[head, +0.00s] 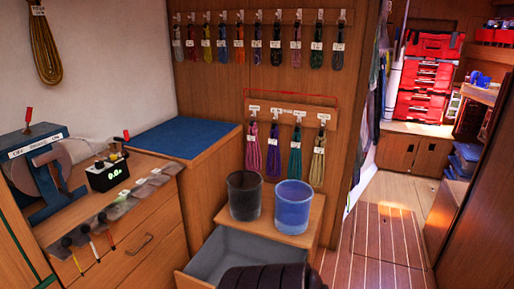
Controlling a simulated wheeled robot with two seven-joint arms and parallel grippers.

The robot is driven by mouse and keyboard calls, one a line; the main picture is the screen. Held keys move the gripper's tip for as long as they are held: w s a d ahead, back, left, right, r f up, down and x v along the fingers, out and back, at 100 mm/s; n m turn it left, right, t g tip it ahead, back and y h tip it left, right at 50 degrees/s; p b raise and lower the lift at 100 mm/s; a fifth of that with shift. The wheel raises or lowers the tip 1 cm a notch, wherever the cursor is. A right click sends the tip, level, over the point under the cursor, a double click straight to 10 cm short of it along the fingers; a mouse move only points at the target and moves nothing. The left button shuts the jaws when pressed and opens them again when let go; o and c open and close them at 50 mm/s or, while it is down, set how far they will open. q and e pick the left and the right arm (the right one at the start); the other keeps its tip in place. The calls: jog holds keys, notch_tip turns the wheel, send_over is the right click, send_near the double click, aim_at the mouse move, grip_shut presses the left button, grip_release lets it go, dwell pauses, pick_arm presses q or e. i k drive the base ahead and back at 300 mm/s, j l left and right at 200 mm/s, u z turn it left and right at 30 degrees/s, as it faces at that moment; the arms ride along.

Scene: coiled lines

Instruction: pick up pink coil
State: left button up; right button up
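A bright pink coil (253,147) hangs at the left end of the lower hook rack (288,115) on the wooden wall, with a small white label above it. To its right hang a purple coil (273,151), a teal coil (295,153) and a pale yellow coil (318,158). A duller pinkish coil (296,45) hangs on the upper rack (262,17) among several others. Neither of my grippers is in view.
A dark bucket (244,197) and a blue bucket (292,207) stand on a wooden box below the lower rack. An open grey drawer (232,252) juts out in front. A wooden cabinet with a meter (107,173) stands left. The striped floor (375,250) is clear at right.

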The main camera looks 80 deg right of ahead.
aim_at(252, 139)
jog(key=k+l, duration=0.15)
jog(key=l, duration=0.25)
jog(key=k+l, duration=0.1)
jog(key=l, duration=0.25)
jog(key=k+l, duration=0.15)
jog(key=l, duration=0.25)
jog(key=k+l, duration=0.1)
jog(key=l, duration=0.25)
jog(key=k+l+u, duration=0.1)
jog(key=l, duration=0.3)
jog(key=k+l, duration=0.15)
jog(key=l, duration=0.2)
jog(key=k+l, duration=0.15)
jog(key=l, duration=0.25)
jog(key=k+l, duration=0.15)
jog(key=l, duration=0.2)
